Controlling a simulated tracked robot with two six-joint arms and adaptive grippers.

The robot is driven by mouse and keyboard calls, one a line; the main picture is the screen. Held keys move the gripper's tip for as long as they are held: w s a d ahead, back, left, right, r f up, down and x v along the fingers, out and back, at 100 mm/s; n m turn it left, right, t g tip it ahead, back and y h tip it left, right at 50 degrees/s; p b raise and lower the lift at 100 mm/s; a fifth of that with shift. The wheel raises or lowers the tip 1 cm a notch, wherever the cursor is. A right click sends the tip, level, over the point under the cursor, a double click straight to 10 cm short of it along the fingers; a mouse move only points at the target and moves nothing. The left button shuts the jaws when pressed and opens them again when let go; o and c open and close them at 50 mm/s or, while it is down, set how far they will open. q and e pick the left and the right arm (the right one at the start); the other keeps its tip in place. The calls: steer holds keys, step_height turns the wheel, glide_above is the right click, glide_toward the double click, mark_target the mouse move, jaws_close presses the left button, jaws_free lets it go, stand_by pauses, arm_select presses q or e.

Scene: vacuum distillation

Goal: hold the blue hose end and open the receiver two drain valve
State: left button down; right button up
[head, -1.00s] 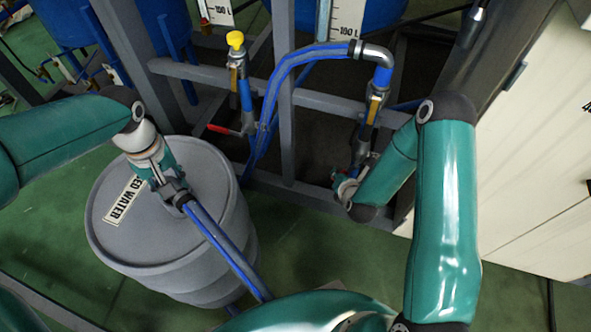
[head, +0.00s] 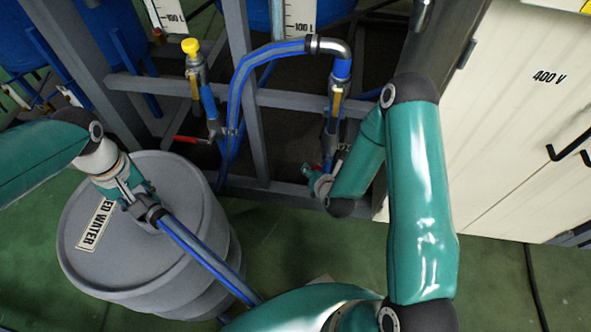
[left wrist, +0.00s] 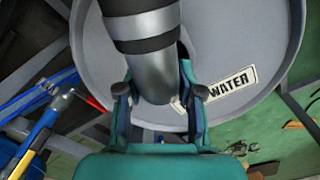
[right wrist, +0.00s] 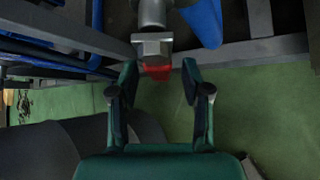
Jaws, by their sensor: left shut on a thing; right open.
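My left gripper (head: 148,207) is shut on the blue hose end (head: 195,247) above the grey drum. In the left wrist view, the hose's dark metal end (left wrist: 152,72) lies between the fingers, over the drum lid. My right gripper (head: 318,181) is by the lower end of the right-hand drain pipe (head: 333,115). In the right wrist view, that gripper (right wrist: 160,88) is open, with the red valve handle (right wrist: 157,72) just ahead, between and slightly beyond the fingertips. Contact cannot be told. No receiver number is readable.
The grey drum (head: 85,265) with a WATER label stands at left. A second drain pipe with a yellow cap (head: 190,46) has a red handle (head: 188,139). Grey frame bars (head: 270,97) surround the pipes. A pale 400 V cabinet (head: 500,130) stands at right.

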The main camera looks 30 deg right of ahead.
steer(key=v, duration=0.6)
steer(key=shift+f, duration=0.1)
arm_select(q)
steer(key=c, duration=0.7)
jaws_free()
steer(key=shift+o, duration=0.2)
steer(key=shift+r, duration=0.1)
